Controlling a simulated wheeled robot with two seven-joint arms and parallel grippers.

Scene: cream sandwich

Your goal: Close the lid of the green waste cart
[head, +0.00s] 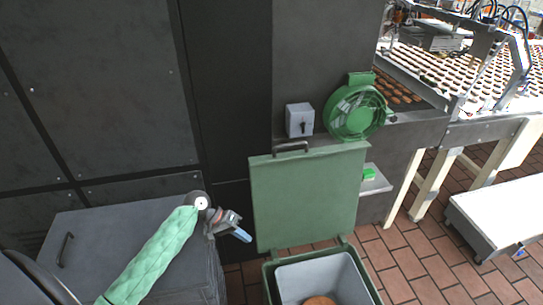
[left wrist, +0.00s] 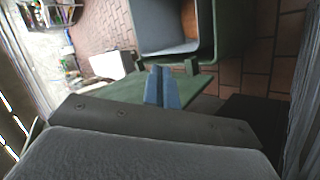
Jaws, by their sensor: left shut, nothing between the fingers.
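The green waste cart (head: 267,278) stands at the bottom centre of the head view, with a grey inner bin and something round and orange-brown inside. Its green lid (head: 305,200) stands open and upright behind the cart, with a dark handle (head: 290,147) at its top edge. My left gripper (head: 243,235) is shut and empty, just left of the lid; I cannot tell from the head view whether it touches. In the left wrist view the blue fingertips (left wrist: 162,88) show together in front of the lid (left wrist: 125,90), with the open cart (left wrist: 228,45) beyond. My right gripper is not in view.
A dark cabinet (head: 120,235) with a handle lies under my left arm. Behind the lid are a grey switch box (head: 299,120) and a green fan-like round part (head: 357,112). A conveyor of biscuits (head: 440,65) runs at the upper right. Brick floor (head: 405,265) is clear right of the cart.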

